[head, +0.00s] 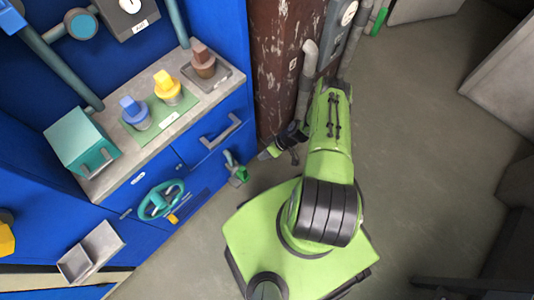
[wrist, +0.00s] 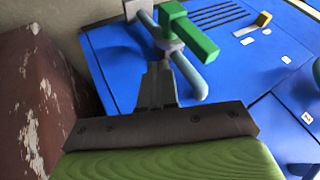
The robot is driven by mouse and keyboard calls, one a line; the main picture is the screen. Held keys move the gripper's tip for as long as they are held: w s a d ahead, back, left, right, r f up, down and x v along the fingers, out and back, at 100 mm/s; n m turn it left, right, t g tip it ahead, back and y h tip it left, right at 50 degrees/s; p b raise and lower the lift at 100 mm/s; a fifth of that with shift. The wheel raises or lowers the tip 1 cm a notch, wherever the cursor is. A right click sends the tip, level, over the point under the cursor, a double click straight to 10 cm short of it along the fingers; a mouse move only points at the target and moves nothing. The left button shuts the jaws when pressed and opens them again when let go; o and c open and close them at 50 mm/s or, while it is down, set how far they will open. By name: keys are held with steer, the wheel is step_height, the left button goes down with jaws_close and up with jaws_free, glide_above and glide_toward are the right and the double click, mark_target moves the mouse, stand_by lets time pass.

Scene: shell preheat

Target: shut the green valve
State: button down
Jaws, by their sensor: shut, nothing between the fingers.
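The green valve (head: 238,173) is on a short blue-grey pipe low in front of the blue cabinet in the head view. In the wrist view its green lever handle (wrist: 192,36) shows near the top, over the light blue pipe (wrist: 185,75). I cannot tell exactly how the lever lies to the pipe. My gripper (head: 264,155) is shut and empty, just right of the valve in the head view. In the wrist view my gripper (wrist: 160,68) points toward the valve, its tips close below the lever. I cannot tell whether they touch.
A teal handwheel (head: 162,200) is on the cabinet front (head: 205,185), left of the valve. A rusty brown column (head: 277,60) stands close beside my arm. Blue, yellow and brown knobbed pieces stand on the grey counter (head: 187,112). Open floor (head: 430,150) lies to the right.

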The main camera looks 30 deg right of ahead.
mark_target(244, 174)
steer(key=a+f+b, duration=0.1)
steer(key=a+f, duration=0.2)
steer(key=a, duration=0.3)
steer(key=shift+s+f, duration=0.15)
steer(key=shift+a, duration=0.1)
steer(key=shift+s+a+r+h+p, duration=0.15)
steer(key=shift+h+p, duration=0.1)
steer(key=shift+h, duration=0.15)
steer(key=shift+a+r+h+p, duration=0.15)
steer(key=shift+h+p, duration=0.1)
steer(key=shift+h, duration=0.15)
steer(key=shift+a+f+n, duration=0.1)
steer(key=shift+n, duration=0.2)
